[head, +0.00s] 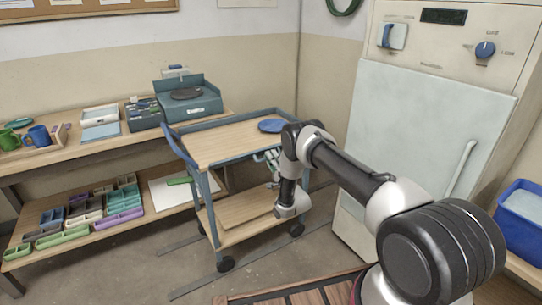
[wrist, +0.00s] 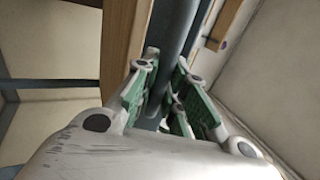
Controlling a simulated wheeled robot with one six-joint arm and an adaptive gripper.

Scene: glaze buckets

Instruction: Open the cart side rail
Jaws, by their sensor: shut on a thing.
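The cart (head: 235,140) has a wooden top and a wooden lower shelf in a blue-grey frame. It stands on dark casters in the middle of the head view. My gripper (head: 268,158) is at the right part of the cart, just below the top's near edge. In the wrist view my gripper (wrist: 168,78), with green finger pads, is closed around a dark blue-grey bar, the cart side rail (wrist: 180,32). The rail runs beside the wooden edge. In the head view my arm and gripper hide the gripped part of it.
A blue plate (head: 271,126) lies on the cart top near my arm. A workbench (head: 75,154) with trays, mugs and a blue-green machine (head: 190,100) is behind on the left. A large pale kiln-like cabinet (head: 420,125) stands close right. A blue tub (head: 520,222) is far right.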

